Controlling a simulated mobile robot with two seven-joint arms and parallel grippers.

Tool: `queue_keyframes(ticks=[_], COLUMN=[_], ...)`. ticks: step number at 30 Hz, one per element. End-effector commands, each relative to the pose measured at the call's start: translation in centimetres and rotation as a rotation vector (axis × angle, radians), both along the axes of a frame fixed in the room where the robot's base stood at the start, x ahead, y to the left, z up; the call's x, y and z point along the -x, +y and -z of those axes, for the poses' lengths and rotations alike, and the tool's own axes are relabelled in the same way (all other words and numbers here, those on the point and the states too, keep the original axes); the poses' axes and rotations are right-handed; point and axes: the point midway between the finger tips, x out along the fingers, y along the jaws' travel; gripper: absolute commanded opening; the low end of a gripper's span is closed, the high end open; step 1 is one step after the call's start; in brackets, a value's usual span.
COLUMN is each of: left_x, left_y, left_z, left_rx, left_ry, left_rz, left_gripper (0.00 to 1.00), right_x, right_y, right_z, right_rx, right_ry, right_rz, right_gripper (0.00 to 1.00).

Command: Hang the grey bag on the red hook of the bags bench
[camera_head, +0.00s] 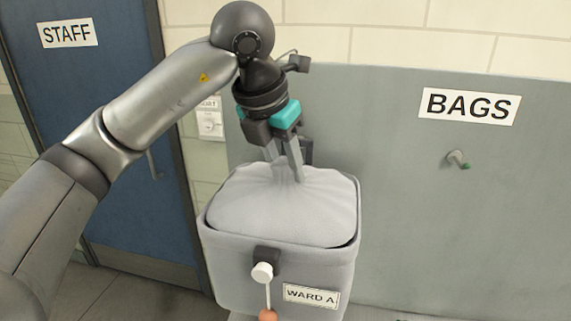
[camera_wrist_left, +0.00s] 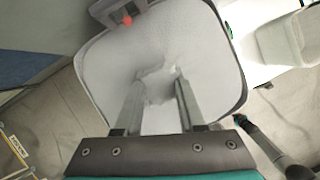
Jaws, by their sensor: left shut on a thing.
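The grey bag (camera_head: 285,215) is a soft box with a "WARD A" label (camera_head: 311,296). My left gripper (camera_head: 286,172) is shut on the gathered fabric of its top, and the pinched folds also show between the fingers in the left wrist view (camera_wrist_left: 158,82). The bag looks upright; its underside is out of frame. A dark mount with a white knob (camera_head: 262,272) and a rod ending in an orange-red ball (camera_head: 268,315) shows at its front. On the grey bags panel (camera_head: 400,210), right of the bag, is a green-tipped hook (camera_head: 457,160).
A blue "STAFF" door (camera_head: 90,120) stands at the left. A "BAGS" sign (camera_head: 469,106) is above the green-tipped hook. The panel face between bag and hook looks clear. A pale container-like thing (camera_wrist_left: 280,40) shows at the right of the wrist view.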

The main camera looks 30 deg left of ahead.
Motion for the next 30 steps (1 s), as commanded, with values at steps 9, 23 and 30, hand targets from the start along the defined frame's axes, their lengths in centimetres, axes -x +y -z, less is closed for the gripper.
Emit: queue_keyframes(ticks=[9, 23, 30], left_x=[0.0, 0.0, 0.6], left_y=[0.0, 0.0, 0.1], left_z=[-0.1, 0.1, -1.6], left_rx=[0.001, -0.001, 0.0], left_ry=[-0.004, 0.004, -0.003], left_rz=[0.0, 0.0, 0.0], left_gripper=[0.46, 0.74, 0.74], right_x=[0.0, 0.0, 0.0], right_y=[0.0, 0.0, 0.0], right_z=[0.0, 0.0, 0.2], right_rx=[0.0, 0.0, 0.0], right_ry=[0.0, 0.0, 0.0], right_rz=[0.0, -0.001, -0.001], right_gripper=[0.0, 0.0, 0.0])
